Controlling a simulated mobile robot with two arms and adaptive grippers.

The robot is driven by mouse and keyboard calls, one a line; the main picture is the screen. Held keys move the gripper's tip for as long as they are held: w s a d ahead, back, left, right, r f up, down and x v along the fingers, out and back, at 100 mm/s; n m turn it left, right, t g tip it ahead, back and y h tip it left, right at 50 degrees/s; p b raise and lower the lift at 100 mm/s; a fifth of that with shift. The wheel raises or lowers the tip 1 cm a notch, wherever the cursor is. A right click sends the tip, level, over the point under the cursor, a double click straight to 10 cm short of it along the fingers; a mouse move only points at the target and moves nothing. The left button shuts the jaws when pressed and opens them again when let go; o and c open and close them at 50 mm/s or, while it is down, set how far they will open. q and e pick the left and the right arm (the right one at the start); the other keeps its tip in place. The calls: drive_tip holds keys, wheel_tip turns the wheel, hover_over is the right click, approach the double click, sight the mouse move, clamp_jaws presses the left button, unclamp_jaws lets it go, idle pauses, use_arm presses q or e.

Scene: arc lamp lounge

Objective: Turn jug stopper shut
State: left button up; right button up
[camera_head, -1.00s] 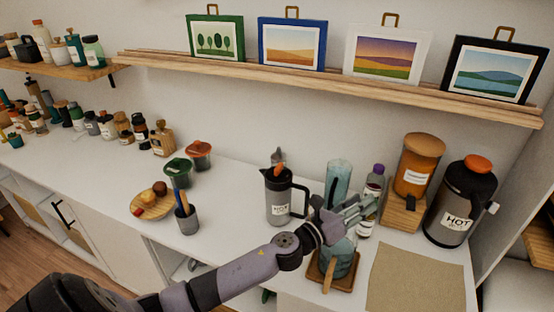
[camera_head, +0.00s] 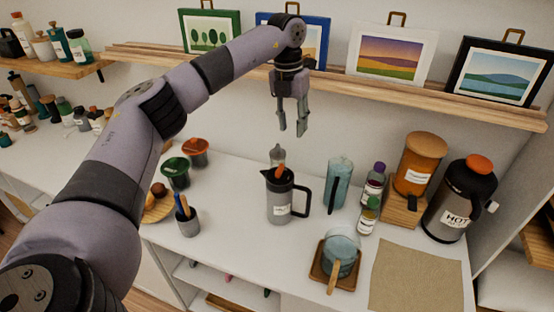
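A grey jug (camera_head: 278,208) with a black rim and black handle stands upright mid-counter. Its orange stopper (camera_head: 281,173) sits at the top; which way it is turned is too small to tell. A larger dark jug (camera_head: 455,208) labelled HOT stands at the right with an orange cap (camera_head: 480,164). My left gripper (camera_head: 292,132) points down in the air above the grey jug, apart from it. Its two fingers are spread with nothing between them. My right gripper is not in view.
A blue-green tall container (camera_head: 339,184), small bottles (camera_head: 372,186) and an orange canister (camera_head: 418,165) stand right of the grey jug. A glass pot (camera_head: 340,254) is on a wooden tray in front. A picture shelf (camera_head: 350,84) runs behind my gripper. Counter left of the jug is partly clear.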

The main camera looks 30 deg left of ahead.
sight(280, 167)
use_arm(q)
drive_tip(key=shift+n+y, duration=0.4)
drive_tip(key=shift+n, duration=0.3)
drive_tip(key=a+f+p, duration=0.1)
drive_tip(key=f, duration=0.3)
drive_tip(key=a+f+p, duration=0.1)
drive_tip(key=f+p, duration=0.1)
drive_tip(key=f, duration=0.3)
drive_tip(key=s+f+p, duration=0.1)
drive_tip(key=f+p, duration=0.1)
drive_tip(key=f, duration=0.2)
drive_tip(key=shift+a+f, duration=0.4)
drive_tip(key=shift+f, duration=0.65)
drive_tip(key=shift+c, duration=0.5)
clamp_jaws()
